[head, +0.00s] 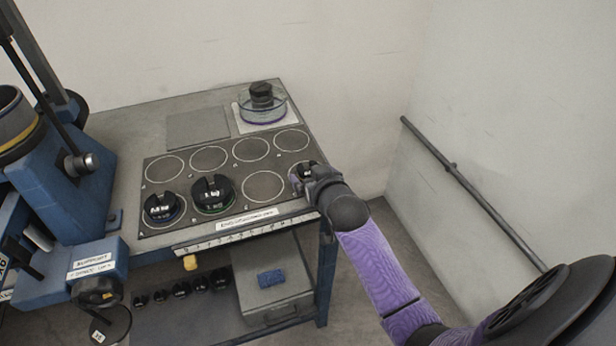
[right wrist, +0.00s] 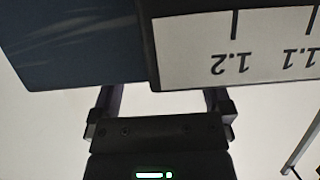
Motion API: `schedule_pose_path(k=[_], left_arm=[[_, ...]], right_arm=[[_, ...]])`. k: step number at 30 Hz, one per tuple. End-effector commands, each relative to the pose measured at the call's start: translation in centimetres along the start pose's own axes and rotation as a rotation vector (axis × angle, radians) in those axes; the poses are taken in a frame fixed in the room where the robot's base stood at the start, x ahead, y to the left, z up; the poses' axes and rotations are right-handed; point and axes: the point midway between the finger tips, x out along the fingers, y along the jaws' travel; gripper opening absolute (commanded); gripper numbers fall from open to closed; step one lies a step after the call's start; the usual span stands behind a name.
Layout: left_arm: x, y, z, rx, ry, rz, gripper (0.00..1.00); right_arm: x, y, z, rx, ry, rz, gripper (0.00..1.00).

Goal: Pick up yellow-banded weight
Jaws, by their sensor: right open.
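I cannot make out a yellow band on any weight. A black weight with a green lower edge (head: 213,194) stands upright on the dark board (head: 225,222). A black weight with a bluish lower edge (head: 162,208) stands to its left. My right gripper (head: 303,178) is at the board's right edge, right of both weights; a small dark shape beside its fingers is too unclear to name. In the right wrist view the open fingers (right wrist: 165,103) have only pale background between them, close below the ruler strip (right wrist: 235,50). My left gripper is out of view.
A clear dish (head: 262,108) with a black object stands at the back right of the bench. Several ringed spots on the board are empty. Several small black weights (head: 180,290) and a grey box (head: 272,300) sit below. Blue machinery (head: 65,180) stands left; a wall rail (head: 470,190) is right.

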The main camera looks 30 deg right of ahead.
Motion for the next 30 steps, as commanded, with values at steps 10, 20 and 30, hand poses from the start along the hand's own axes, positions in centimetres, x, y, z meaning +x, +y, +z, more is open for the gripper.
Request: schedule_pose_path(k=[10,20,30], left_arm=[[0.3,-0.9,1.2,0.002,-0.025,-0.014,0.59],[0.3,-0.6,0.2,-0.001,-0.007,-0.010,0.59],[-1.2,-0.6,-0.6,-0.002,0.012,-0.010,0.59]], right_arm=[[0.7,0.0,-0.1,0.000,0.000,0.000,0.85],[0.7,0.0,0.0,0.000,0.000,0.000,0.15],[-0.3,0.0,-2.7,0.000,0.007,-0.001,0.14]])
